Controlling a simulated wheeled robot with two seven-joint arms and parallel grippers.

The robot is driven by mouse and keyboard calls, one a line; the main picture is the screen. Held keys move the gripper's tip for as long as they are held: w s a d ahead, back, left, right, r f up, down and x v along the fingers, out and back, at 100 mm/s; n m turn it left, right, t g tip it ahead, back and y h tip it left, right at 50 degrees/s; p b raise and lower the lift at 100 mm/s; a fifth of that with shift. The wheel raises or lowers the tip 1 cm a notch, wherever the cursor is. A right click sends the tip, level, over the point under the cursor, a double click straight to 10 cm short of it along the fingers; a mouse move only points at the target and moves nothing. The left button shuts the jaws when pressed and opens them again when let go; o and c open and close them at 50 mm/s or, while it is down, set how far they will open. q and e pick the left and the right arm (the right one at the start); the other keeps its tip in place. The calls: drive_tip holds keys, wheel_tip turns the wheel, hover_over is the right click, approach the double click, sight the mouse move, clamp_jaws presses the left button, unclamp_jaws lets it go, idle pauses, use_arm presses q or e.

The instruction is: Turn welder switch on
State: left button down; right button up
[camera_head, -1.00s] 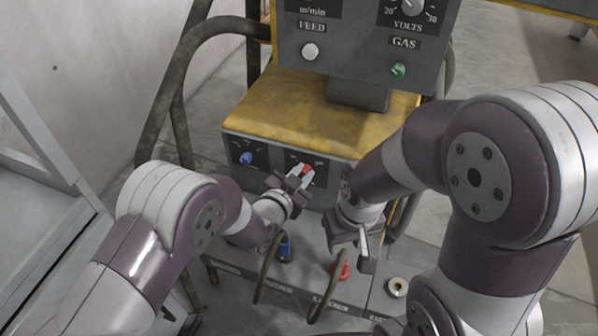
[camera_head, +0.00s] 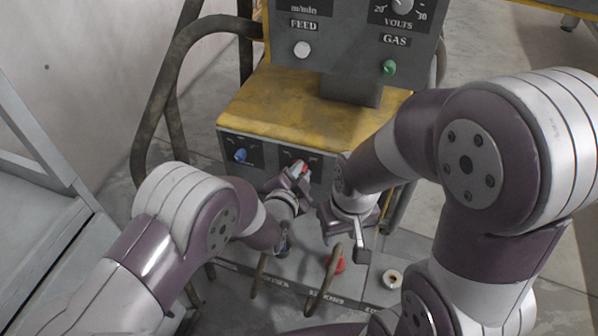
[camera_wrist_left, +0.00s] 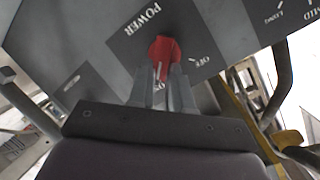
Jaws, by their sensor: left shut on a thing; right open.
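The welder (camera_head: 290,105) is a dark grey machine with a worn yellow top. Its red power switch (camera_wrist_left: 165,48) sits on the front panel, with POWER and OFF lettering beside it in the left wrist view. The switch also shows in the head view (camera_head: 303,167), partly covered by my left gripper (camera_head: 297,176). In the left wrist view my left gripper (camera_wrist_left: 163,78) is shut on the red switch. The lettering below the switch is mostly hidden by the fingers. My right gripper (camera_head: 352,243) is open and empty, low in front of the machine's right side.
A blue knob (camera_head: 240,155) is left of the switch. A white feed knob (camera_head: 302,49) and a green gas knob (camera_head: 389,67) are on the upper panel. A red connector (camera_head: 337,262) with a cable is below. A grey frame (camera_head: 40,140) stands at the left.

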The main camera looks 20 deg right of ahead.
use_arm(q)
drive_tip(key=c, duration=1.1)
unclamp_jaws()
drive_tip(key=shift+o, duration=0.2)
drive_tip(key=p+v, duration=0.3)
drive_tip(key=v, duration=0.9)
drive_tip(key=shift+s+a, duration=0.2)
drive_tip(key=shift+s, duration=0.15)
